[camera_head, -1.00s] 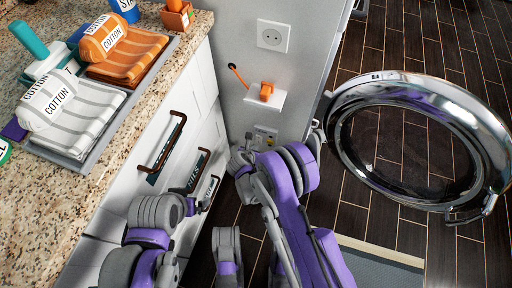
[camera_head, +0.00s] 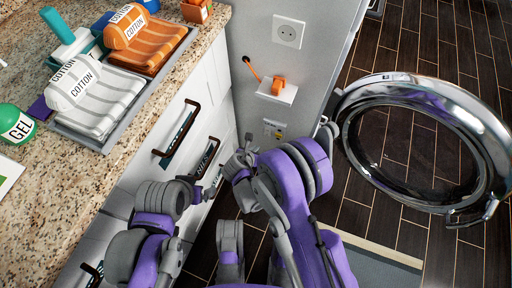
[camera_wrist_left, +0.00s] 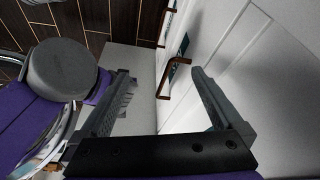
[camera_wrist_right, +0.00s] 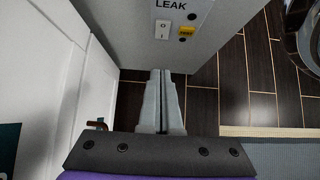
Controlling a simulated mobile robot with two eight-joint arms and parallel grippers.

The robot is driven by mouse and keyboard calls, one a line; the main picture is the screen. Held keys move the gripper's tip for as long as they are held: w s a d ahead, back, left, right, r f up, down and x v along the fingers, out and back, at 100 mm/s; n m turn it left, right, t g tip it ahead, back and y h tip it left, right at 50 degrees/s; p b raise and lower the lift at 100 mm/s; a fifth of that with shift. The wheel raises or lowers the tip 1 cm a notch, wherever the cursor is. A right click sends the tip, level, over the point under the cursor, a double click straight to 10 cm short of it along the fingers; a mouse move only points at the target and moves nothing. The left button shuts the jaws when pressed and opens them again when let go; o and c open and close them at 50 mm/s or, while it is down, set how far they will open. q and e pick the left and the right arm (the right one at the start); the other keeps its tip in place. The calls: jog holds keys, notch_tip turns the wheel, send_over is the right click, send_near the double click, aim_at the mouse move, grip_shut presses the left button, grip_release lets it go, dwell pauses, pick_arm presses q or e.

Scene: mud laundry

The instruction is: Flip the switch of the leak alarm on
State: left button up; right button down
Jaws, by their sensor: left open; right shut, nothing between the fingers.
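The leak alarm (camera_head: 272,128) is low on the grey wall in the head view, small and partly behind my right gripper. In the right wrist view its panel (camera_wrist_right: 176,12) is at the top edge, with the word LEAK, a white rocker switch (camera_wrist_right: 162,29) and a yellow label. My right gripper (camera_head: 243,150) is shut and empty; its fingertips (camera_wrist_right: 160,72) show below the switch in the picture, apart from it. My left gripper (camera_wrist_left: 161,74) is open and empty by the white drawer fronts; in the head view it is low at the left (camera_head: 210,184).
A counter (camera_head: 85,180) with folded towels on a tray stands left, above drawers with brown handles (camera_head: 176,132). An outlet (camera_head: 288,31) and an orange switch (camera_head: 278,87) are on the wall above the alarm. A round chrome door (camera_head: 425,140) stands open at right.

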aim_at(267, 132)
jog(key=shift+s+f, duration=0.25)
jog(key=shift+f, duration=0.5)
jog(key=w+r+b+x, duration=0.1)
jog(key=x, duration=0.5)
jog(key=b+x, duration=0.2)
jog(key=x, duration=0.5)
jog(key=shift+w+d+r, duration=0.4)
